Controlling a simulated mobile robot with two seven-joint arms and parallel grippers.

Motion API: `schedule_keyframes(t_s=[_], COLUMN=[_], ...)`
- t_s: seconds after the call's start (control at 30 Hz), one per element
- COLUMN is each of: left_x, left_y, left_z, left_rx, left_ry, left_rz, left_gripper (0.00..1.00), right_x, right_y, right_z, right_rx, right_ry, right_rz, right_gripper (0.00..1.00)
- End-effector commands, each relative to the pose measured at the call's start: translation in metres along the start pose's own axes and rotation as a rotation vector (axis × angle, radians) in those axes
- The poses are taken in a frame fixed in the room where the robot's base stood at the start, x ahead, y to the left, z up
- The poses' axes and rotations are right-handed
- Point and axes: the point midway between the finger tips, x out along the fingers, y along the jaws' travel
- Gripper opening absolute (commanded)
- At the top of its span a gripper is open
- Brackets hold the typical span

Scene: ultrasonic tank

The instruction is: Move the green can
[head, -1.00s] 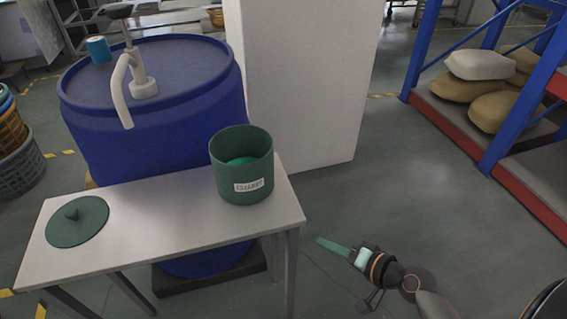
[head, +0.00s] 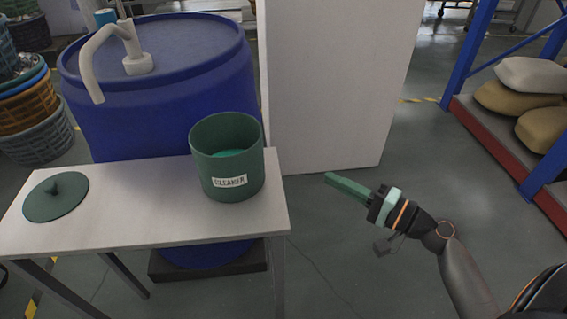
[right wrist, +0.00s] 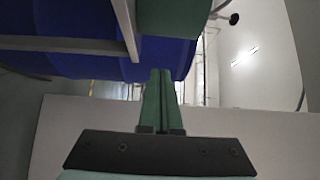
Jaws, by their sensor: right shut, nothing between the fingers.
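The green can (head: 229,167) is an open-topped pot with a white label that reads "CLEANER". It stands upright near the right end of the white table, with something lighter green inside. Its round green lid with a knob (head: 56,198) lies flat at the table's left end. My right gripper (head: 331,178) is shut and empty, to the right of the can and apart from it, past the table's right edge. Its green fingers (right wrist: 159,98) are together in the right wrist view, where a green surface, probably the can (right wrist: 174,18), shows at the top. My left gripper is not in view.
The white table (head: 140,215) has bare top between lid and can. Behind it stands a blue drum (head: 165,110) with a pale pump spout (head: 92,60). A white block (head: 325,90) stands behind right. Blue shelving with sacks (head: 520,102) is at the far right.

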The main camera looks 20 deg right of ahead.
Motion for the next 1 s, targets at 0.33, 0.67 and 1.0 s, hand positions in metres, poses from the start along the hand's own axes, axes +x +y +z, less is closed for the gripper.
schedule_keyframes(t_s=[0.33,0.67,1.0], left_x=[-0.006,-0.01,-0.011], left_y=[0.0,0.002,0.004], left_z=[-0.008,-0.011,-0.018], left_rx=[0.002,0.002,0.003], left_ry=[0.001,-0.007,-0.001], left_rz=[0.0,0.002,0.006], left_gripper=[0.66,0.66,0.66], right_x=[0.043,0.106,0.128], right_y=[-0.004,-0.004,-0.002], right_z=[0.0,0.005,0.028], right_rx=[0.003,0.006,0.003], right_ry=[-0.003,-0.003,-0.001], right_rz=[-0.007,-0.004,-0.002], right_gripper=[0.0,0.0,0.0])
